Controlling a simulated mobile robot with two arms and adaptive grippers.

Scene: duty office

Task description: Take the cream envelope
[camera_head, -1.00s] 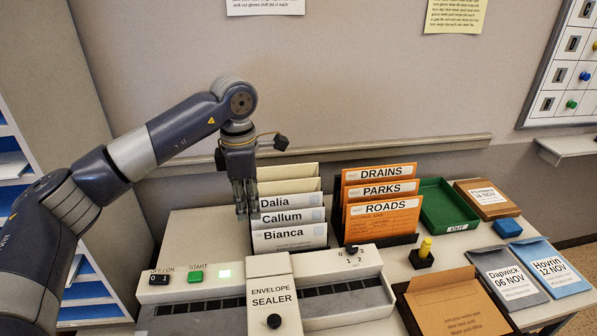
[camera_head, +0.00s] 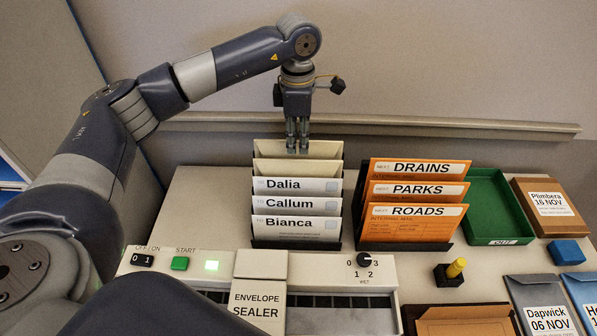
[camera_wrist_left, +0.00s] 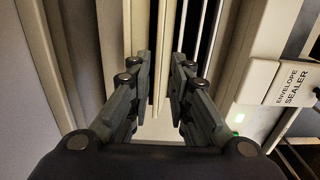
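Two plain cream envelopes stand at the back of a dark rack, behind white envelopes labelled Dalia, Callum and Bianca. The rear cream envelope (camera_head: 265,150) and the one in front of it (camera_head: 270,167) show their upper parts. My left gripper (camera_head: 298,150) points down at the rear cream envelope's top edge, and its fingers cover part of it. In the left wrist view the fingers (camera_wrist_left: 161,62) are apart, with pale upright envelope edges (camera_wrist_left: 161,40) between and beyond them. Whether they touch paper cannot be told. My right gripper is not in view.
Orange envelopes (camera_head: 415,190) stand in a rack to the right, near a green tray (camera_head: 505,241). The envelope sealer (camera_head: 257,305) lies in front of the rack. A wall rail (camera_head: 420,123) runs close behind. The tabletop left of the rack is clear.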

